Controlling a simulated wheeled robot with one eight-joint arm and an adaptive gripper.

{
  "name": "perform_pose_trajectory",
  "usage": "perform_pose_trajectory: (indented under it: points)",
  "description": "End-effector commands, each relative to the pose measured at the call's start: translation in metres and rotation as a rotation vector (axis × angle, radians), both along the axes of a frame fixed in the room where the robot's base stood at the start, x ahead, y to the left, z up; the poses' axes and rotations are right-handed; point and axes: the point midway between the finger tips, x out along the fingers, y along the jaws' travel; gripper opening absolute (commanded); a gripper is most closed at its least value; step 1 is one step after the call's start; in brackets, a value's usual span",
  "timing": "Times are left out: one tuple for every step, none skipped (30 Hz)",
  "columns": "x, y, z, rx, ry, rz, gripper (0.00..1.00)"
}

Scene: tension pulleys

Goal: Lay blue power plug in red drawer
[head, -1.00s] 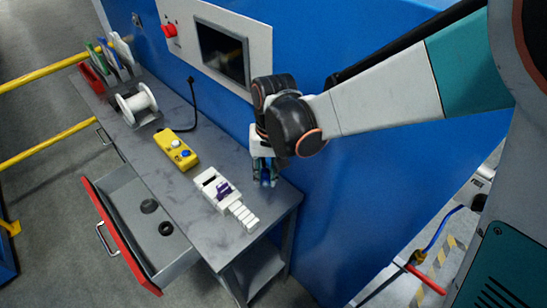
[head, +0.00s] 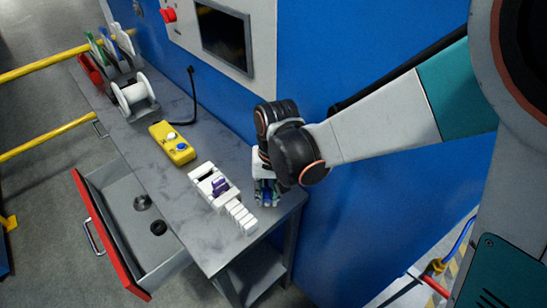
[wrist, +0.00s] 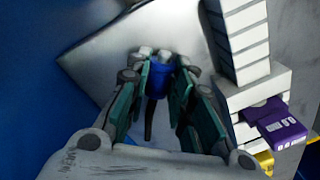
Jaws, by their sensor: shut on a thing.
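My gripper (head: 266,193) is low over the right end of the grey bench. Its fingers, seen in the wrist view (wrist: 160,85), are closed around the blue power plug (wrist: 158,83). A dark cord or prong hangs from the plug. In the head view the plug is mostly hidden between the fingers. The red drawer (head: 101,236) is pulled open under the bench at left, with a grey inside. Two dark round parts lie in it, with free floor around them.
A white block with a purple piece (head: 220,187) stands close left of my gripper. A yellow control box (head: 172,143), a white spool (head: 133,95) and a rack of coloured items (head: 108,50) stand farther along the bench. A blue wall panel rises behind.

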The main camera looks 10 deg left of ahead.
Motion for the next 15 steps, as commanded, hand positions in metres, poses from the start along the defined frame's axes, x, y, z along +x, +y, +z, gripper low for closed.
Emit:
perform_pose_trajectory:
  points:
    - [0.0000, -0.0001, 0.0010, 0.000, 0.000, 0.000, 0.00]
    - [0.0000, -0.0001, 0.0010, 0.000, 0.000, 0.000, 0.00]
    - [0.0000, -0.0001, 0.0008, 0.000, 0.000, 0.000, 0.00]
    - [0.0000, -0.0001, 0.0002, 0.000, 0.000, 0.000, 0.00]
    - [0.0001, -0.0001, -0.0008, 0.000, 0.000, 0.000, 0.00]
    - [0.0001, -0.0001, -0.0023, 0.000, 0.000, 0.000, 0.00]
    - [0.0001, -0.0001, -0.0033, 0.000, 0.000, 0.000, 0.00]
    - [0.0001, -0.0001, -0.0042, 0.000, 0.000, 0.000, 0.00]
    - [0.0001, -0.0002, -0.0045, 0.000, 0.000, 0.000, 0.24]
    - [0.0000, -0.0002, -0.0038, 0.000, 0.000, 0.000, 0.31]
    - [0.0001, -0.0002, -0.0036, 0.000, 0.000, 0.000, 0.37]
    - [0.0001, -0.0002, -0.0035, 0.000, 0.000, 0.000, 0.42]
    - [0.0001, -0.0002, -0.0034, 0.000, 0.000, 0.000, 0.42]
    - [0.0001, -0.0002, -0.0034, 0.000, 0.000, 0.000, 0.42]
    - [0.0001, -0.0002, -0.0034, 0.000, 0.000, 0.000, 0.42]
